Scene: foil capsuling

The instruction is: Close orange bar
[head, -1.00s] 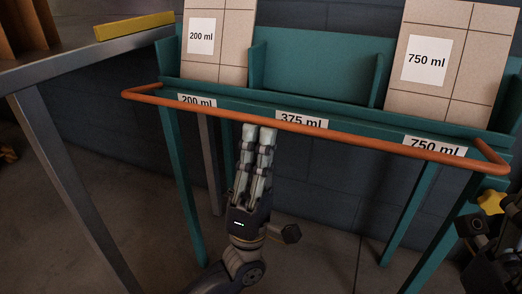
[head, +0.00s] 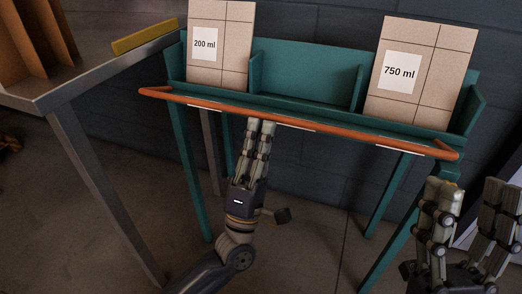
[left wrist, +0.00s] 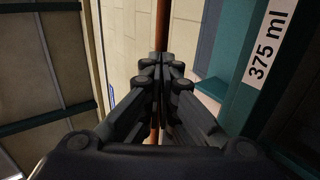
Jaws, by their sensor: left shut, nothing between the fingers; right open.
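The orange bar (head: 350,132) runs along the front of the teal rack (head: 305,78), with its bent ends at the rack's left and right sides. In the head view it covers most of the labels on the rack's front edge. My left gripper (head: 261,123) is shut and empty, pointing up with its fingertips at the bar, left of its middle. In the left wrist view, the bar (left wrist: 161,25) passes behind the shut fingers (left wrist: 163,75); contact is unclear. My right gripper (head: 472,188) is open and empty, below the bar's right end.
A box marked 200 ml (head: 220,70) and a box marked 750 ml (head: 425,95) stand in the rack; the middle compartment is empty. A grey metal table (head: 40,103) stands close at the left, with a yellow block (head: 143,33) near its edge.

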